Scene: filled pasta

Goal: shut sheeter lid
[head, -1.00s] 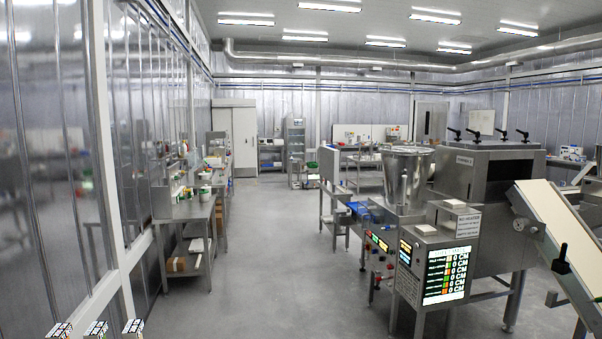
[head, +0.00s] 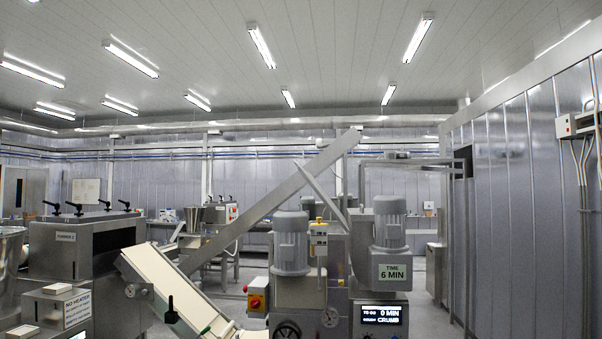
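A machine with grey motors (head: 291,243), a handwheel (head: 288,331) and a red-and-yellow switch (head: 257,294) stands at centre right in the head view. A long flat metal piece (head: 270,208) slants up to the right across it, with a shorter metal piece (head: 322,194) leaning the other way. I cannot tell whether either is the sheeter lid; no label reading sheeter shows. A pale inclined conveyor (head: 175,285) runs between this machine and a steel machine (head: 85,250) with black clamp handles at the left. My gripper is not in view.
A display (head: 380,314) reads 0 MIN and CRUMB, below a TIME 6 MIN sign (head: 392,273). A panelled wall (head: 520,200) closes the right side. A strip of open floor (head: 425,315) shows between that wall and the machines.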

